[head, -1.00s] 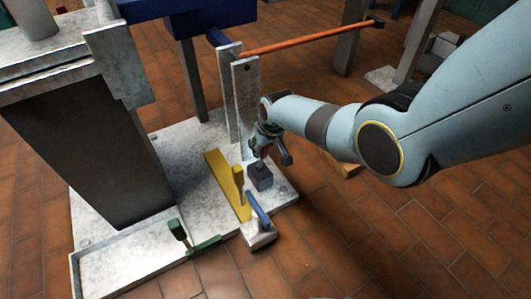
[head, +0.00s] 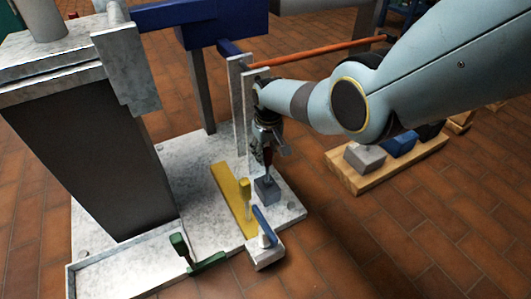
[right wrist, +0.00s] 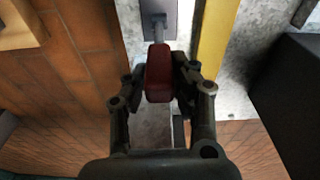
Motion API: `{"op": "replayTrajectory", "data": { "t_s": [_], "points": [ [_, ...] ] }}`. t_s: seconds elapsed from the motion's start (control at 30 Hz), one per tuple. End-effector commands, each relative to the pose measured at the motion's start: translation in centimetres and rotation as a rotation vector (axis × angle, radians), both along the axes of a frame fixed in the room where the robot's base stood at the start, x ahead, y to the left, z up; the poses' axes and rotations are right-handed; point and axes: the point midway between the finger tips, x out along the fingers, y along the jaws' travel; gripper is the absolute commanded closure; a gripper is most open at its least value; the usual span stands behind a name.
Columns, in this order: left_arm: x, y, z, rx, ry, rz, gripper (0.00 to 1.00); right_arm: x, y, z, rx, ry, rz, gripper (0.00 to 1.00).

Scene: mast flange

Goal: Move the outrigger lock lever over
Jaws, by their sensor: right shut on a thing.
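A red-handled lever rises from a small grey block (head: 267,189) near the right edge of the pale base plate (head: 292,209). In the right wrist view its red grip (right wrist: 158,74) sits between both fingers, with a thin metal stem running to the grey mount (right wrist: 146,28). My right gripper (head: 268,152) is shut on the red grip from above; it also shows in the right wrist view (right wrist: 159,82). The fingers partly hide the grip in the head view. No label shows which lever is the outrigger lock. My left gripper is not in view.
A blue lever (head: 263,226) is just in front, a green one (head: 180,248) farther left. White uprights (head: 240,105) stand behind. A wooden board (head: 345,177) with blocks lies right.

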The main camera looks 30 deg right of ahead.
Motion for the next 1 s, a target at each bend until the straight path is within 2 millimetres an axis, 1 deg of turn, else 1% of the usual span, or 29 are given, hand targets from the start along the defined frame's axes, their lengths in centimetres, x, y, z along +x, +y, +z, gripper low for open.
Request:
{"op": "replayTrajectory", "data": {
  "t_s": [0.03,0.07,0.2,0.47,0.63,0.77,0.87,1.0],
  "points": [
    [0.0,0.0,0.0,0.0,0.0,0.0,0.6,0.4,0.1,0.3,0.001,-0.01,0.001,1.0],
    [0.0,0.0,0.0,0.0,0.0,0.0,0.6,0.4,0.1,0.3,0.001,-0.01,0.001,0.73],
    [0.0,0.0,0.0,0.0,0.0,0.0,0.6,0.3,0.1,0.2,0.001,-0.008,0.001,0.55],
    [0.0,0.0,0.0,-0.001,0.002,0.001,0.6,0.2,0.0,0.2,0.0,-0.005,0.0,0.54],
    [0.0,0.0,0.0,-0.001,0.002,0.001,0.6,0.1,0.0,0.7,0.0,-0.005,0.0,0.54],
    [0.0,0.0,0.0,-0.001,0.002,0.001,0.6,0.0,0.0,1.9,0.0,-0.007,0.0,0.54],
    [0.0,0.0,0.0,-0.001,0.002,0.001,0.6,-0.2,0.0,3.5,0.0,-0.009,0.0,0.54],
    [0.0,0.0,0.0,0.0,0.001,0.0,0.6,-0.5,0.0,6.2,0.0,-0.009,0.0,0.54]
  ]
}}
